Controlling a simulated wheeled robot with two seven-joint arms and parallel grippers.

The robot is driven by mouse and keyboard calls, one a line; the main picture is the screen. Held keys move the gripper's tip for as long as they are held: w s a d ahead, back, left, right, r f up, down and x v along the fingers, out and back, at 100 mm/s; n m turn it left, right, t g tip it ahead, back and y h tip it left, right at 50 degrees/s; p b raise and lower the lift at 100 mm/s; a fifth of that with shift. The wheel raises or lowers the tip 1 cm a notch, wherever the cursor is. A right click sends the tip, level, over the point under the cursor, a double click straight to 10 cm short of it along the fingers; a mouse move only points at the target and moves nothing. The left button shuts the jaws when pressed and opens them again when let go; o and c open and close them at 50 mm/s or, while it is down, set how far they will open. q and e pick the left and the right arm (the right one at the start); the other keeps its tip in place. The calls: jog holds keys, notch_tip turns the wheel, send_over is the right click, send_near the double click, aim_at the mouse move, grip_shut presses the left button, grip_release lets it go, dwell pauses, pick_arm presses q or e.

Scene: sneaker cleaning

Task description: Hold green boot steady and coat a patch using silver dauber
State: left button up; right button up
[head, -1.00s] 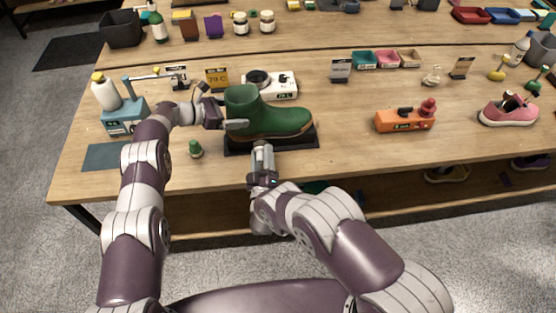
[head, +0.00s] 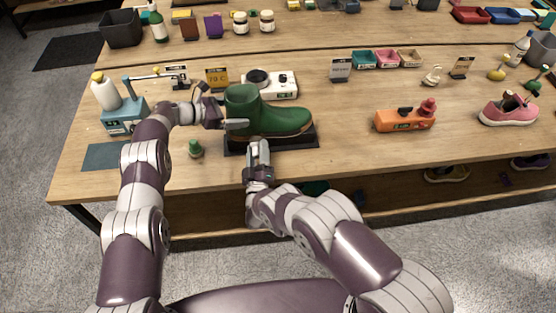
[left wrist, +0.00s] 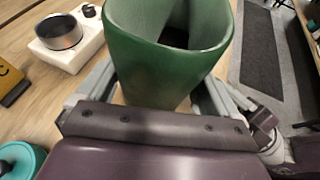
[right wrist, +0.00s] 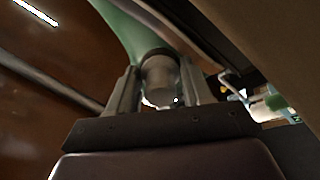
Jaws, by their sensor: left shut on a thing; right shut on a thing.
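The green boot (head: 270,118) stands upright on a dark mat (head: 300,141), its toe to the right. My left gripper (head: 234,124) is shut on the boot's shaft from the left; the left wrist view shows the shaft (left wrist: 160,70) between its fingers (left wrist: 155,98). My right gripper (head: 257,150) is at the mat's front edge, just below the boot. In the right wrist view it is shut on a silver cylindrical dauber (right wrist: 160,76), with the green boot (right wrist: 125,35) close behind. The dauber's tip is hidden, so I cannot tell whether it touches the boot.
A white device (head: 282,87) sits behind the boot. A blue dispenser (head: 124,117) is at the left, an orange device (head: 404,119) at the right.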

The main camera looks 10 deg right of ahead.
jog(key=shift+w, duration=0.85)
jog(key=shift+d, duration=2)
jog(key=shift+a, duration=0.15)
jog(key=shift+s+a, duration=0.2)
jog(key=shift+a, duration=1.75)
jog(key=shift+w, duration=0.2)
